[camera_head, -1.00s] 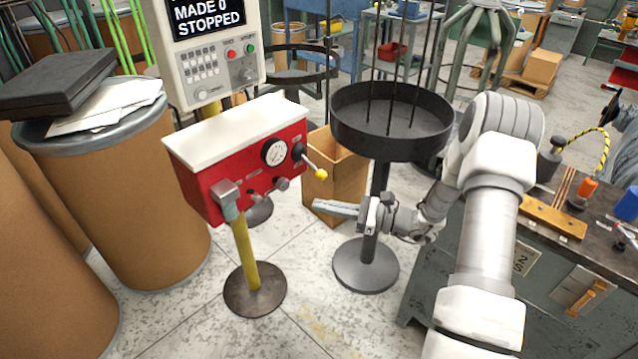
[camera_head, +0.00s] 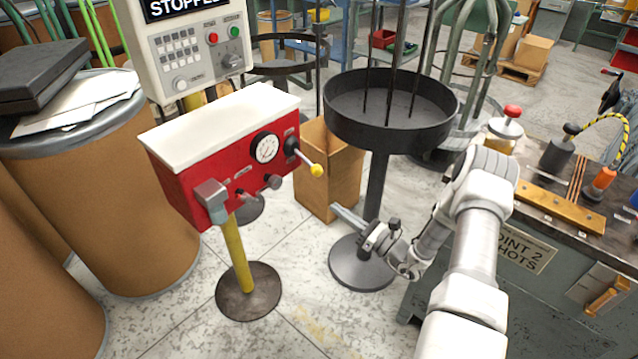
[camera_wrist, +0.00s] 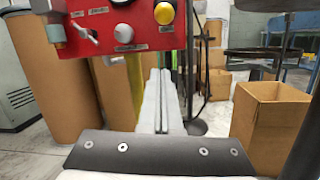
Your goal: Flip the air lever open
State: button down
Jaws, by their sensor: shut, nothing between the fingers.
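The red air box (camera_head: 225,160) with a white top stands on a yellow post at left centre in the head view. Its lever (camera_head: 305,160) has a black hub and a yellow ball tip (camera_head: 317,170), and points down to the right. A round gauge (camera_head: 265,147) sits left of the lever. In the wrist view the yellow ball (camera_wrist: 164,13) is at the top, in front of the red panel (camera_wrist: 110,38). My gripper (camera_head: 336,209) is shut and empty, below and right of the lever, apart from it. Its fingers (camera_wrist: 158,75) also show closed in the wrist view, pointing toward the space under the box.
A black round tray stand (camera_head: 390,110) stands behind my gripper, its base (camera_head: 362,265) below. A cardboard box (camera_head: 328,180) is behind the lever. Brown drums (camera_head: 110,200) stand at left. A workbench (camera_head: 540,225) is at right. Open floor lies in front.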

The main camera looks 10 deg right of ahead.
aim_at(309, 164)
jog(key=b+x, duration=0.2)
jog(key=x, duration=0.8)
jog(key=shift+s+d+r+b, duration=0.2)
jog(key=shift+d+r, duration=0.1)
jog(key=shift+r, duration=0.3)
jog(key=shift+s+d+r+b, duration=0.1)
jog(key=shift+s+d+r, duration=0.15)
jog(key=shift+r, duration=0.3)
jog(key=shift+s+d+r+b, duration=0.15)
jog(key=shift+d+r, duration=0.2)
jog(key=shift+r, duration=0.25)
jog(key=shift+r+p, duration=0.15)
jog(key=shift+p, duration=0.2)
jog(key=shift+s+d+r+p, duration=0.15)
jog(key=shift+r+p, duration=0.05)
jog(key=shift+p, duration=0.35)
